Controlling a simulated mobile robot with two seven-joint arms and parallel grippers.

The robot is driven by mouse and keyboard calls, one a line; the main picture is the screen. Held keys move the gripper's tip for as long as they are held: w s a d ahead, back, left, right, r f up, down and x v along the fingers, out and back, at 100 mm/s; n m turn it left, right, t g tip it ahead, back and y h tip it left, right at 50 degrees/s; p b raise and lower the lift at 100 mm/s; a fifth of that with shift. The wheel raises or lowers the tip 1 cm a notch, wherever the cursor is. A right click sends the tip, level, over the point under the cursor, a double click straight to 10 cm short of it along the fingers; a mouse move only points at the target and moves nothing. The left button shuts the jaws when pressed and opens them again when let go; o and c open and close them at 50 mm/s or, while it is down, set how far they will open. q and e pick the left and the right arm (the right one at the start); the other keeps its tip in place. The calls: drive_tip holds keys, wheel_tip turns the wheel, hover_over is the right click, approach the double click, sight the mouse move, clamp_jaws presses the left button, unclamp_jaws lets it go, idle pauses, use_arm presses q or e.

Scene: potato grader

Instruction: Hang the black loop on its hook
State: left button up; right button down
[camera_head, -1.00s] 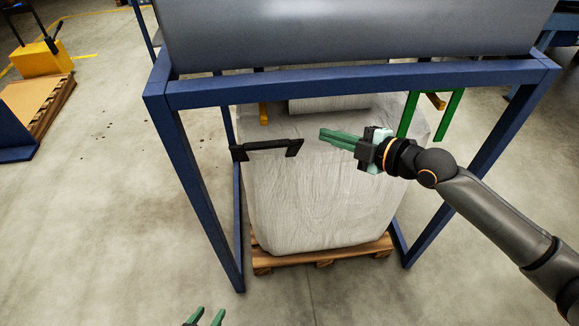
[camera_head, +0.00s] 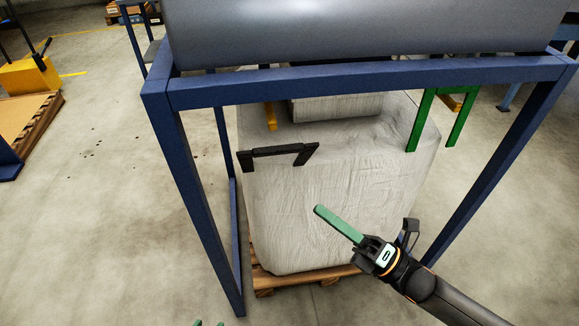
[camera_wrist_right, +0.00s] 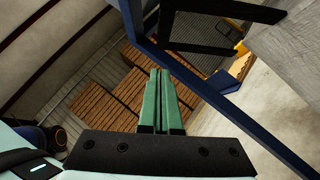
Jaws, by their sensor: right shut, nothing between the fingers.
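The black loop (camera_head: 278,152) stands out from the near left top corner of a big white bag (camera_head: 330,200), beside the left post. Dark bars of the loop show at the top of the right wrist view (camera_wrist_right: 240,10). My right gripper (camera_head: 318,209) is shut and empty, in front of the bag, below and right of the loop and apart from it. Its green fingers (camera_wrist_right: 160,75) lie together in the wrist view. I cannot make out the hook for the black loop.
A blue frame (camera_head: 350,82) surrounds the bag, with a grey hopper (camera_head: 360,30) above. The bag stands on a wooden pallet (camera_head: 300,280). A green loop (camera_head: 420,120) is at its right corner, a yellow one (camera_head: 270,115) at the back left. The floor in front is clear.

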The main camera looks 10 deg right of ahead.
sight(272, 154)
drive_tip(key=w+a+r, duration=0.1)
drive_tip(key=w, duration=0.1)
drive_tip(key=w+a+r, duration=0.2)
drive_tip(key=w, duration=0.1)
drive_tip(key=w+a+r, duration=0.2)
drive_tip(key=shift+w+a+r+p, duration=0.15)
drive_tip(key=shift+w+a+p, duration=0.1)
drive_tip(key=shift+w+p, duration=0.15)
drive_tip(key=shift+w, duration=0.1)
